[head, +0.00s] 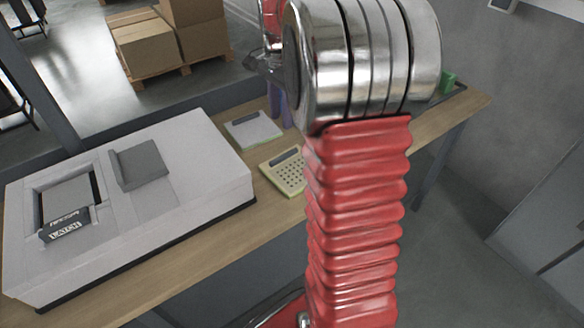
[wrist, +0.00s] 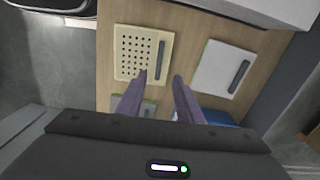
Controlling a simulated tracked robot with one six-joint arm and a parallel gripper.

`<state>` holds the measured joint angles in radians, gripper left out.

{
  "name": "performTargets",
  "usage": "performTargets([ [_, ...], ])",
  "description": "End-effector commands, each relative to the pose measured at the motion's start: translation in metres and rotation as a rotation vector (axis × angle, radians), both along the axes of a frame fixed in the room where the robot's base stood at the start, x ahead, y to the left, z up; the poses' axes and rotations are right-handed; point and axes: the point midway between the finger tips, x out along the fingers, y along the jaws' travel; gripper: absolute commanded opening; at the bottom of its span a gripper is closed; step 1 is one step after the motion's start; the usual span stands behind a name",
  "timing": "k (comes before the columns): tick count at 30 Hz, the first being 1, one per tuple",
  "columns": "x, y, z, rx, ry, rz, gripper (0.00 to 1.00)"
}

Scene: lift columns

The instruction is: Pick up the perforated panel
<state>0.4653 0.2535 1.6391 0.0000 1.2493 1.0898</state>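The perforated panel (head: 284,176) is a pale yellow square plate with rows of dark holes and a dark bar handle, lying on the wooden bench. My arm partly covers its right side in the head view. In the wrist view the whole perforated panel (wrist: 132,62) shows, with its handle along the right side. My gripper (wrist: 160,76) is open and empty. Its two purple fingers point toward the panel's near right corner, with the handle's line falling between them. The fingers also show in part behind my arm in the head view (head: 280,106). Their height above the bench is unclear.
A plain whitish panel (wrist: 222,68) with a dark handle lies beside it. Another plate (wrist: 148,108) is partly hidden by a finger, and a blue object (wrist: 216,117) by my gripper. A large grey-white latch box (head: 120,200) fills the bench's left. A green object (head: 448,82) sits far right.

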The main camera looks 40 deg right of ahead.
Motion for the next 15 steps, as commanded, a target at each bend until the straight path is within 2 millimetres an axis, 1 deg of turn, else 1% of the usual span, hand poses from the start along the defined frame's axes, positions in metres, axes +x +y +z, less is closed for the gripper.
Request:
performTargets([
  [9, 0.000, 0.000, -0.001, 0.000, 0.000, 0.001, 0.33],
  [11, -0.001, 0.000, -0.004, 0.001, 0.001, 0.001, 0.33],
  [15, -0.001, 0.000, -0.019, 0.001, 0.002, 0.001, 0.33],
])
